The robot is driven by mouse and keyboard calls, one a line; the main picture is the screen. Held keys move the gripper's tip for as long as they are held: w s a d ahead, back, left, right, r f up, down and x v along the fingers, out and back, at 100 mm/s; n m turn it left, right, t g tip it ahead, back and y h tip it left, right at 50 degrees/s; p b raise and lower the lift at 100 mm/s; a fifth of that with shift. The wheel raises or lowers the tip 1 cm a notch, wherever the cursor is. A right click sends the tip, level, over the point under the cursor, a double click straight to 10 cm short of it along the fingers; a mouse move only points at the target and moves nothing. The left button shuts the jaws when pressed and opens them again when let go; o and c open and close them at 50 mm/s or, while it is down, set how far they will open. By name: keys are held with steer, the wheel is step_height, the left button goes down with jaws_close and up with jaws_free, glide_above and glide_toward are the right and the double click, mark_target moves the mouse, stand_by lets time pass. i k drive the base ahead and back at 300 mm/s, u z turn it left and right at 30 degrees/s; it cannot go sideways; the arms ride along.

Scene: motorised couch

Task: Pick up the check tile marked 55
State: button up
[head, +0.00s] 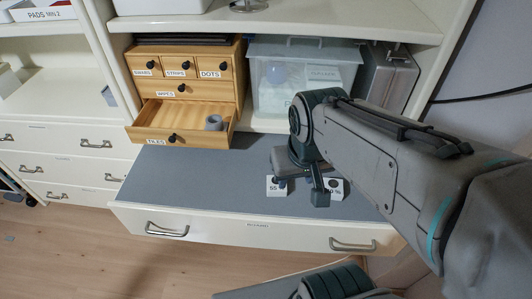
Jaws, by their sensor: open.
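The white check tile marked 55 (273,191) sits near the front edge of the grey worktop, partly hidden behind my gripper. My gripper (300,191) is above the worktop near this tile, its jaws open. One finger stands close to the right of the tile. I cannot tell whether the finger touches it. A second white tile (337,185) with a partly hidden mark ending in "0 %" is right of my gripper.
A small wooden chest (190,60) stands at the back left. Its TILES drawer (205,140) is pulled out and holds a grey cylinder (214,122). A clear plastic bin (280,105) and a grey case (388,75) stand at the back. The worktop's left part (175,180) is clear.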

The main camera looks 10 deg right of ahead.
mark_target(274, 190)
steer(key=z, duration=3.65)
steer(key=k, duration=0.9)
steer(key=u, duration=1.4)
